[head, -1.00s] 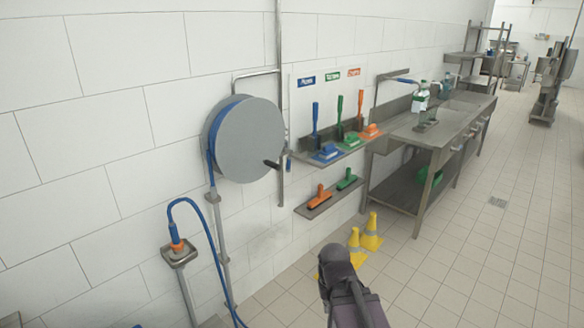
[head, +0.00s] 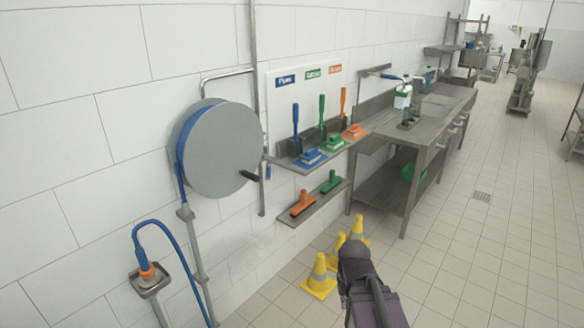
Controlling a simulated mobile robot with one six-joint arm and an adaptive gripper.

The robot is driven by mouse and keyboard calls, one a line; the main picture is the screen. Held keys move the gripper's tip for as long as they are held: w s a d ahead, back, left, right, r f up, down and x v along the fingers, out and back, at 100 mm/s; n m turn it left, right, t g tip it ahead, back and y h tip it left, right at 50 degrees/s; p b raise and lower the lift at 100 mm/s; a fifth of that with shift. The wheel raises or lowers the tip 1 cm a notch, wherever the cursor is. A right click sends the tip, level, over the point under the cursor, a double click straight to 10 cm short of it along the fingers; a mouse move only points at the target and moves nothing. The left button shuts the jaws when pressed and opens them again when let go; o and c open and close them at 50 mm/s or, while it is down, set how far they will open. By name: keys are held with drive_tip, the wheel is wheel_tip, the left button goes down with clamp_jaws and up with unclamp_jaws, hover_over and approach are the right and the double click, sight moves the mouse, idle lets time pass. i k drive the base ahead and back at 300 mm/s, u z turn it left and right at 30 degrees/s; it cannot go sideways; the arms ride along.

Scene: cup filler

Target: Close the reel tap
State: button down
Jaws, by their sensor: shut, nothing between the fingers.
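The hose reel (head: 225,150) is a grey disc with blue hose behind it, mounted on the white tiled wall left of centre. A dark handle (head: 250,176) sticks out at its lower right edge. A small blue part (head: 268,172) shows beside the vertical pipe (head: 261,190) there. I cannot tell which of these is the tap, or whether it is open. My dark arm (head: 372,290) is at the bottom, right of centre, well in front of and below the reel. The gripper fingers are not visible.
Yellow cones (head: 319,278) stand on the floor beside my arm. A shelf with brushes (head: 320,155) and a lower shelf (head: 315,206) project from the wall right of the reel. A steel sink table (head: 425,150) stands farther back. A blue hose nozzle (head: 146,272) sits in a holder at left.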

sight(268, 172)
drive_tip(key=i, duration=1.3)
drive_tip(key=u, duration=0.4)
